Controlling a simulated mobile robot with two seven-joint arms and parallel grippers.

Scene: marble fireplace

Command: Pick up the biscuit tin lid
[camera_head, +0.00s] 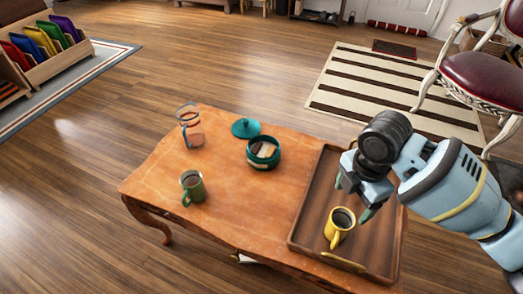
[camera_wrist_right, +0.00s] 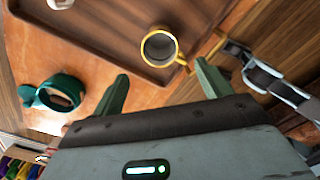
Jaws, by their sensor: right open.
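The teal biscuit tin lid (camera_head: 245,127) has a small knob on top and lies on the wooden table, just behind the open tin and to its left. The round teal tin (camera_head: 263,163) holds biscuits. In the wrist view the tin (camera_wrist_right: 79,91) is at the left, with the lid (camera_wrist_right: 27,96) at its left side. My right gripper (camera_head: 354,198) is open and empty above the brown tray, well to the right of the lid. Its two green fingers (camera_wrist_right: 162,71) are spread apart in the wrist view. My left gripper is out of view.
A yellow mug (camera_head: 338,234) stands on the brown tray (camera_head: 308,215), below my right gripper. A green mug (camera_head: 193,190) and a clear glass with a blue rim (camera_head: 191,130) stand on the table's left part (camera_head: 158,172). The table's middle front is clear.

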